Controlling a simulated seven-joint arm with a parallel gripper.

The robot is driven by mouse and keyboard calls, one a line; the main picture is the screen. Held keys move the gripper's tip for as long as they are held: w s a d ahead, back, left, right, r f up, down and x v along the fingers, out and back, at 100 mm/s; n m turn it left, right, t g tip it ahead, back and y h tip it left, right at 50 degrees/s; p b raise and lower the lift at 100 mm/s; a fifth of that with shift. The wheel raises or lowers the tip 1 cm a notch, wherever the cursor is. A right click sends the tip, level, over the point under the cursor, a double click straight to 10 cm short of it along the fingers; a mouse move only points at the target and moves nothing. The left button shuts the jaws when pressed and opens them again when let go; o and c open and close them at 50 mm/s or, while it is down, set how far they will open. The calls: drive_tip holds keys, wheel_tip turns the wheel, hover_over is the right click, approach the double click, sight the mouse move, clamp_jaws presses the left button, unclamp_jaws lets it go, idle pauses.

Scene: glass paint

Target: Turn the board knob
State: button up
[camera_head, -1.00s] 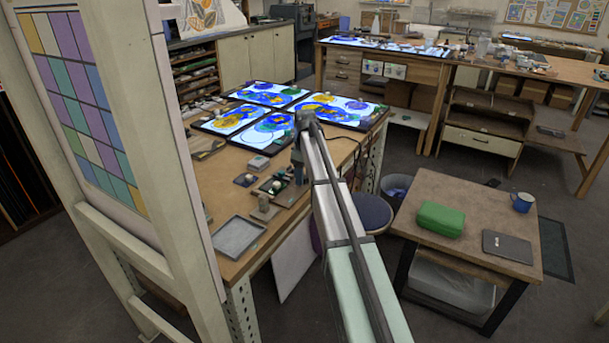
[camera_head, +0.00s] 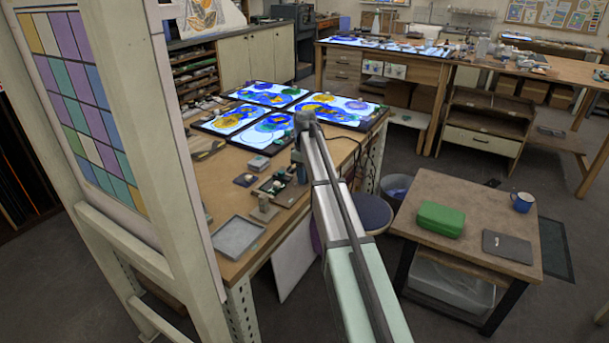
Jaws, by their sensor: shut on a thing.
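A small dark board (camera_head: 284,191) with pale fittings lies on the wooden worktable, left of the end of my arm. My gripper (camera_head: 301,177) points down at the board's right side. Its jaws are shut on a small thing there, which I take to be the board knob. The knob itself is hidden behind my gripper and arm, so its angle cannot be told.
A grey tray (camera_head: 238,236) lies at the worktable's front edge. Lit glass panels (camera_head: 268,94) cover the table's back. A tall pale frame (camera_head: 180,150) stands close on the left. A side table (camera_head: 470,259) with a green case (camera_head: 441,219) stands right.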

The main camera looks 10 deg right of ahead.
drive_tip(key=shift+m, duration=0.3)
drive_tip(key=m, duration=0.4)
drive_tip(key=shift+m, duration=0.3)
drive_tip(key=m, duration=0.4)
drive_tip(key=shift+s, duration=0.1)
drive_tip(key=m, duration=0.5)
drive_tip(key=shift+m, duration=0.4)
drive_tip(key=m, duration=0.4)
drive_tip(key=shift+m, duration=0.4)
drive_tip(key=o, duration=1.1)
drive_tip(key=shift+c, duration=0.2)
